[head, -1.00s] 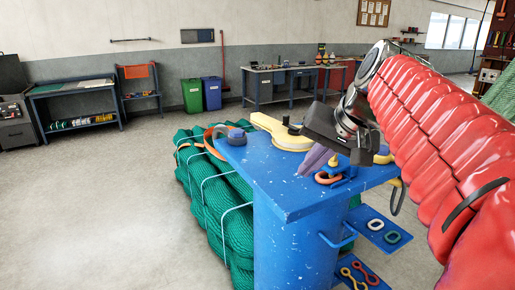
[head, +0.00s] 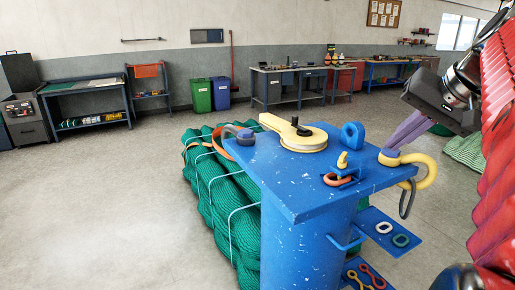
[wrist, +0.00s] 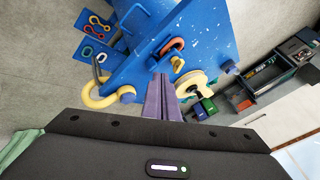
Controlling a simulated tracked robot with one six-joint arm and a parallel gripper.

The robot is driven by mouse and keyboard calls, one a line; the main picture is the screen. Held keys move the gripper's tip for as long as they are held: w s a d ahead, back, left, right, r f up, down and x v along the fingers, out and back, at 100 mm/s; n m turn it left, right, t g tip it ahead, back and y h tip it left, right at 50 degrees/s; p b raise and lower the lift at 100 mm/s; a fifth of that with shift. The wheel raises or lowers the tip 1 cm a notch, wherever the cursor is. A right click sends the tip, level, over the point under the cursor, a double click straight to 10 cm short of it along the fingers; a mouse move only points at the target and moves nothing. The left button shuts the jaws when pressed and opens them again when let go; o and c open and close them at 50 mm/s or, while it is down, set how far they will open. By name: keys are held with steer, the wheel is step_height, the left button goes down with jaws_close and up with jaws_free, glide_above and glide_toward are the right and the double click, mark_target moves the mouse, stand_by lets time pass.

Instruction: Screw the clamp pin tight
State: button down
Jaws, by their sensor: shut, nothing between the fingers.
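A small yellow upright piece (head: 342,160), which looks like the clamp pin, stands on a blue clamp over an orange ring (head: 338,180) on the blue stand top. In the wrist view the yellow piece (wrist: 177,64) is just beyond and right of the fingertips, with the orange ring (wrist: 173,46) behind it. My gripper (head: 390,147) is to the right of the pin in the head view, apart from it. Its purple fingers (wrist: 161,76) are shut and empty. How tight the pin sits cannot be seen.
A cream pulley block (head: 300,138), a blue lug (head: 352,136) and a grey shackle (head: 243,136) share the blue top (head: 290,190). Green netting (head: 222,200) lies left.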

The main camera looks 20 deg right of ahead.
mark_target(343, 157)
steer(key=x, duration=0.3)
steer(key=w+a+x, duration=0.1)
steer(key=x, duration=0.3)
steer(key=r+x, duration=0.1)
steer(key=x, duration=0.3)
steer(key=shift+w+a+f, duration=0.1)
steer(key=shift+w+a, duration=0.15)
steer(key=shift+a, duration=0.1)
steer(key=shift+w+a, duration=0.45)
steer(key=shift+w, duration=0.15)
